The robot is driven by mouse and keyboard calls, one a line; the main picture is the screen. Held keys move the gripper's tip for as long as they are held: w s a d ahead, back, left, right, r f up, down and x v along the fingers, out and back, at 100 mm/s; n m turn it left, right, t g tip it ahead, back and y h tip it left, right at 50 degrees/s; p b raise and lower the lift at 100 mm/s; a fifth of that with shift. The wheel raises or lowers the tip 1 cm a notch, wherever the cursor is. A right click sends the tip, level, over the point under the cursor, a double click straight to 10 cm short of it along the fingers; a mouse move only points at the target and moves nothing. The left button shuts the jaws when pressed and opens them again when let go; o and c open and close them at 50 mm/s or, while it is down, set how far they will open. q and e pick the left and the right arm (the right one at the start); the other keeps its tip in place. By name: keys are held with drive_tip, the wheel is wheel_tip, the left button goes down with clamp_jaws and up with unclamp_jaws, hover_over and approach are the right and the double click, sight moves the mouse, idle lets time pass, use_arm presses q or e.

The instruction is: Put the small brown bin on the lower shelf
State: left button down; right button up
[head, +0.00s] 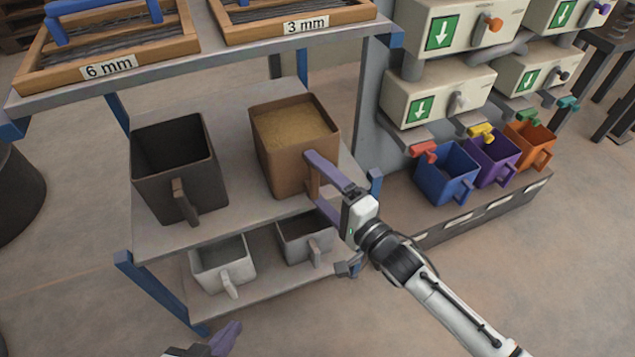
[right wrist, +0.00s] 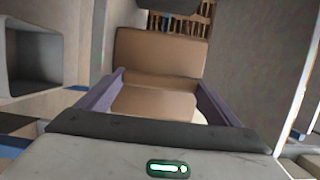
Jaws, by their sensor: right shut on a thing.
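The brown bin (head: 276,160), filled with tan grain, is upright at the middle shelf of the rack, on the right side. I cannot tell whether it rests on the shelf or is just above it. My right gripper (head: 315,180) is shut on its front handle with purple fingers. In the right wrist view the brown bin (right wrist: 160,52) shows beyond the fingers. The lower shelf (head: 268,277) holds a small light grey bin (head: 222,268) and a small dark grey bin (head: 303,240). My left gripper (head: 222,340) shows only partly at the bottom edge, away from the bins.
A large dark bin (head: 175,165) stands left on the middle shelf. Sieves marked 6 mm and 3 mm lie on top of the rack. Blue (head: 447,175), purple (head: 493,157) and orange (head: 530,144) bins stand under dispensers at right. Floor in front is clear.

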drive_tip(key=shift+r, duration=0.2)
drive_tip(key=o, duration=1)
drive_tip(key=shift+f, duration=0.3)
drive_tip(key=o, duration=0.4)
drive_tip(key=shift+r, duration=0.15)
drive_tip(key=shift+s+d, duration=0.15)
drive_tip(key=shift+s, duration=0.05)
drive_tip(key=p+v, duration=0.2)
drive_tip(key=v, duration=1)
drive_tip(key=s+d+f+n+g+h, duration=0.1)
drive_tip(key=s+f+n+g+h, duration=0.1)
drive_tip(key=s+f+n, duration=0.2)
drive_tip(key=s+d+f+n+g+h, duration=0.2)
drive_tip(key=s+f+n, duration=0.2)
drive_tip(key=s+n, duration=0.1)
drive_tip(key=s+d+f+n+g+h, duration=0.1)
drive_tip(key=s+f+n+g+h, duration=0.1)
drive_tip(key=s+f+n+h, duration=0.1)
drive_tip(key=shift+s+d+f+n, duration=0.1)
drive_tip(key=shift+s+f+n, duration=0.35)
drive_tip(key=shift+s, duration=0.25)
drive_tip(key=shift+s+d+f+n, duration=0.1)
drive_tip(key=shift+s+f+n, duration=0.35)
drive_tip(key=shift+s, duration=0.25)
